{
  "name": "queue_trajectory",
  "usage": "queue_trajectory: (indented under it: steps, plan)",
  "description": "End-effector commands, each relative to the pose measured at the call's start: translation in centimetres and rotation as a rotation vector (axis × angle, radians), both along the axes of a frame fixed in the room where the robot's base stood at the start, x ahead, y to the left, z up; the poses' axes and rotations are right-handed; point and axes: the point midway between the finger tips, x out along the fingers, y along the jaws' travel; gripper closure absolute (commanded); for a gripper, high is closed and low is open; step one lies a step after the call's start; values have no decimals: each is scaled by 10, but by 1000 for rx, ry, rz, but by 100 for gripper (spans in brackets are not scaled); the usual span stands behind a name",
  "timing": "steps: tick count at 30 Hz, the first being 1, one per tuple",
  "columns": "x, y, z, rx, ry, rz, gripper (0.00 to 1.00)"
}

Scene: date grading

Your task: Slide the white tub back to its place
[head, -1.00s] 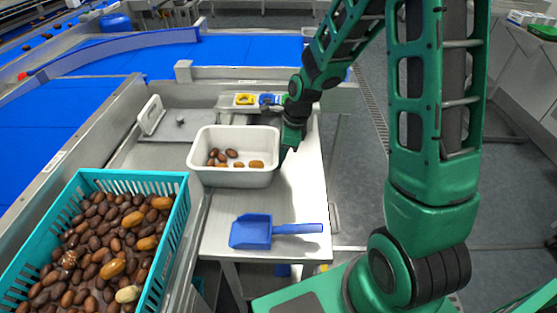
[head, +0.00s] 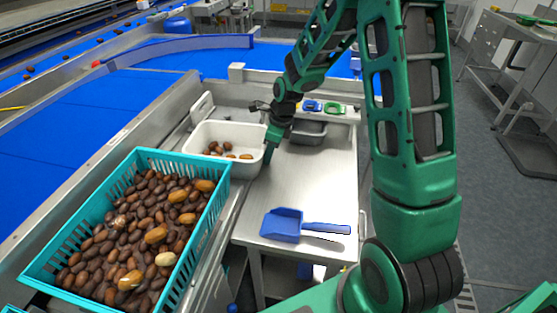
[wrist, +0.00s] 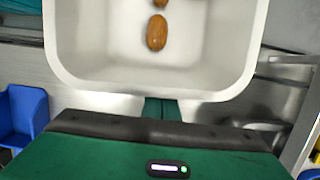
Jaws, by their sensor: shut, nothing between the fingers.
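The white tub (head: 250,161) stands upright at the left side of the steel bench, with several brown dates in it. It also fills the top of the wrist view (wrist: 90,77). My gripper (head: 268,153) is shut and empty, pointing down at the tub's right side. In the wrist view my gripper (wrist: 162,108) is right at the tub's near wall, outside it. It looks to be touching the wall, but the contact itself is hidden. The surface under the tub is hidden.
A teal crate (head: 196,229) full of dates stands front left, close to the tub. A blue scoop (head: 285,225) lies on the steel bench (head: 310,185), whose middle is clear. A grey tray (head: 309,137) and coloured items sit at the back. A white upright panel (head: 202,107) stands behind the tub.

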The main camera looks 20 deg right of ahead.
Motion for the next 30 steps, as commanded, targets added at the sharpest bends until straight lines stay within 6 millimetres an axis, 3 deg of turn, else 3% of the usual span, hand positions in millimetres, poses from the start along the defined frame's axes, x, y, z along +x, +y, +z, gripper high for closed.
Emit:
queue_trajectory:
  steps: [6, 12, 30]
  plan:
    - [36, 52, 0, 2, -1, 6, 100]
    - [58, 83, 0, 2, 0, 4, 100]
    - [59, 83, 0, 0, 1, 1, 100]
